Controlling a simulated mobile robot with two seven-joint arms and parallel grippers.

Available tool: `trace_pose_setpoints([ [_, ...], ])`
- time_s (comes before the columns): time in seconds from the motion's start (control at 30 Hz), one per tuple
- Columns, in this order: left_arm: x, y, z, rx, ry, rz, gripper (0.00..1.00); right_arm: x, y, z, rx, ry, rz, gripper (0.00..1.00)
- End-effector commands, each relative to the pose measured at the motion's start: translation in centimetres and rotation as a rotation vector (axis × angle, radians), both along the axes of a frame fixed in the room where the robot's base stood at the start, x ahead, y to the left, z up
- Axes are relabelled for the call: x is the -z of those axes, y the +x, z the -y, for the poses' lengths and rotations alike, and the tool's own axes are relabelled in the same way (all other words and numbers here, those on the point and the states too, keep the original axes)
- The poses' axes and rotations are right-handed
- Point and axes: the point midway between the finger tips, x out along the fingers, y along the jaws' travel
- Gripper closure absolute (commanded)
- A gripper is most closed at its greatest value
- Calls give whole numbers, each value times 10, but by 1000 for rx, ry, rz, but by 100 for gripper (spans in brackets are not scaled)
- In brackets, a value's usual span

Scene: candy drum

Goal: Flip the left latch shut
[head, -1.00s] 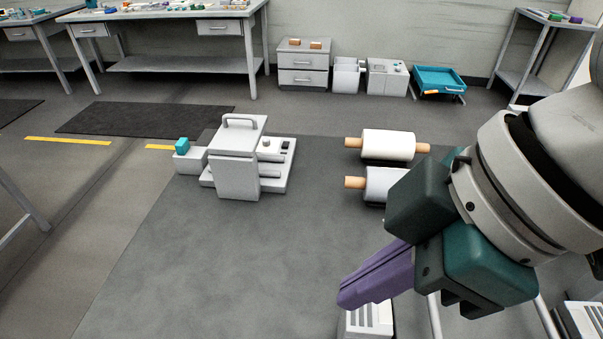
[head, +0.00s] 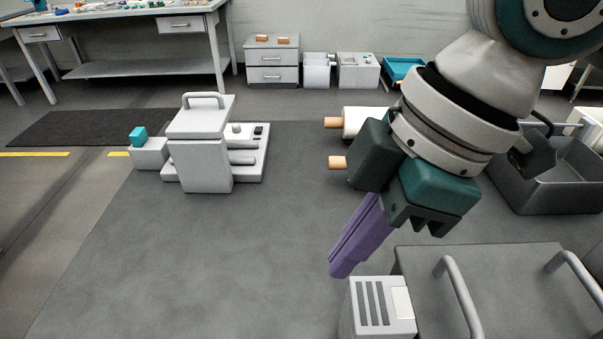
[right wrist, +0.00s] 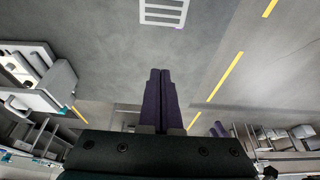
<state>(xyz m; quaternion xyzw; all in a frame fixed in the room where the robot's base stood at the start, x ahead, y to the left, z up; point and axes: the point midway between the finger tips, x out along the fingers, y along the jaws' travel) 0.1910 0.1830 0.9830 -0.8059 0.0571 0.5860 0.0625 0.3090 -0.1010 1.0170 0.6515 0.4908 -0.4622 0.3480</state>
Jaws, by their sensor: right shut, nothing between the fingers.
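My right gripper (head: 340,268) hangs in the middle of the head view, its purple fingers pressed together and pointing down and slightly left. It holds nothing. Its tips appear just above and behind the grey slotted box (head: 380,308) in the picture; I see no contact. In the right wrist view the closed fingers (right wrist: 161,78) point up the picture towards a slotted white panel (right wrist: 164,12), with a gap of floor between them. I cannot make out a left latch in either view. My left gripper is out of view.
A grey surface with two bar handles (head: 462,300) lies at the lower right. A dark grey bin (head: 550,185) stands behind it. A grey machine with a top handle (head: 203,150) stands on the mat at left. Orange-ended rollers (head: 345,123) lie behind my right gripper. The mat's middle is clear.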

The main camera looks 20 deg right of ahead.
Motion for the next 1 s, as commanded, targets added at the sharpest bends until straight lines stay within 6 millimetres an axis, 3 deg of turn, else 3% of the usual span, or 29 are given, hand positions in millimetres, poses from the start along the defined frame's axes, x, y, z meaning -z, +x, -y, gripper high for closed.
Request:
trace_pose_setpoints([
  [0.5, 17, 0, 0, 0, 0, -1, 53, 93, 8, -29, 1, -3, -1, 100],
  [0.7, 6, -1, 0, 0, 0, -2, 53, 89, 0, 1, 1, -3, 0, 100],
  [1.0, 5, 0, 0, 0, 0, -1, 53, 89, -3, 9, 0, 0, 0, 100],
])
